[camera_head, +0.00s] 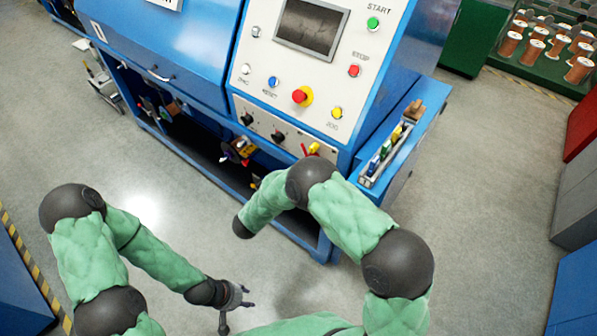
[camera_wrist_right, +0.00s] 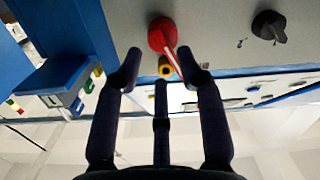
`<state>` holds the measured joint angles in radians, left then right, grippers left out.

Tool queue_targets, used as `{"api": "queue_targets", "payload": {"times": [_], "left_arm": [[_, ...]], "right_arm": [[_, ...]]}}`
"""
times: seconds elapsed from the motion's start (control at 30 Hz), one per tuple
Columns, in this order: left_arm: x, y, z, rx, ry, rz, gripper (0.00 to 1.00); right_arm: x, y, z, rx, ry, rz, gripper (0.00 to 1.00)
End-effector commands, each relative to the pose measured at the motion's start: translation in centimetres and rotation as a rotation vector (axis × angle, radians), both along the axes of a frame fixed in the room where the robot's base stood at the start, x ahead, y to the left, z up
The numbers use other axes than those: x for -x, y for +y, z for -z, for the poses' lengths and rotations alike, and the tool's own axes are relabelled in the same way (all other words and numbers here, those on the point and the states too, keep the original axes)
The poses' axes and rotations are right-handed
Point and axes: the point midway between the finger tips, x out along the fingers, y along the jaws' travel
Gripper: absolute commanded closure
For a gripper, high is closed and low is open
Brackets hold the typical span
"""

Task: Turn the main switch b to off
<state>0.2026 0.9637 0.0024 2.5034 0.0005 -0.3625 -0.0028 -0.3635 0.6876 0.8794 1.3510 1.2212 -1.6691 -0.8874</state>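A red rotary switch (camera_wrist_right: 162,35) with a pale line on it sits on the grey panel in the right wrist view, with a yellow part (camera_wrist_right: 165,68) beside it. A red and yellow switch (camera_head: 312,149) shows low on the machine's panel in the head view, just above my right arm. No lettering marks which is main switch b. My right gripper (camera_wrist_right: 162,76) has its three fingers spread, empty, in front of the red switch; any contact cannot be made out. My arm hides it in the head view. My left gripper (camera_head: 237,304) is open and empty, low over the floor.
A black knob (camera_wrist_right: 268,25) is beside the red switch; two black knobs (camera_head: 278,137) also show in the head view. Above are a red emergency button (camera_head: 299,96) and a yellow button (camera_head: 337,112). A side tray (camera_head: 368,179) juts out right. Floor is clear there.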

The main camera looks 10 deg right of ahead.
Motion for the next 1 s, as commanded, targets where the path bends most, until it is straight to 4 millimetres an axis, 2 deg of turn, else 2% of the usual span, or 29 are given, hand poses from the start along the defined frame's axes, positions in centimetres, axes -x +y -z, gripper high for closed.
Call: {"api": "queue_targets", "payload": {"times": [0.03,0.1,0.27,0.5,0.7,0.83,1.0], "left_arm": [[0.0,0.0,0.3,0.0,0.0,0.0,0.6],[0.0,0.0,0.9,0.0,0.0,0.0,0.6],[0.0,0.0,2.5,0.0,0.0,0.0,0.6],[0.0,0.0,4.8,0.0,0.0,0.0,0.6],[0.0,0.0,6.4,0.0,0.0,0.0,0.6],[0.0,0.0,7.0,0.0,0.0,0.0,0.6],[0.0,0.0,7.2,0.0,0.0,0.0,0.6]], "right_arm": [[0.0,0.0,-0.4,-0.024,-0.031,-0.001,0.86],[0.2,0.0,-1.0,-0.079,-0.097,-0.004,1.0],[1.2,0.0,-3.3,-0.284,-0.333,-0.01,1.0],[3.6,-0.1,-6.2,-0.643,-0.703,-0.017,1.0],[5.9,-0.3,-7.6,-0.926,-0.962,-0.012,1.0],[6.9,-0.4,-8.0,-1.051,-1.07,-0.006,1.0],[7.3,-0.6,-8.2,-1.119,-1.128,-0.001,1.0]]}}
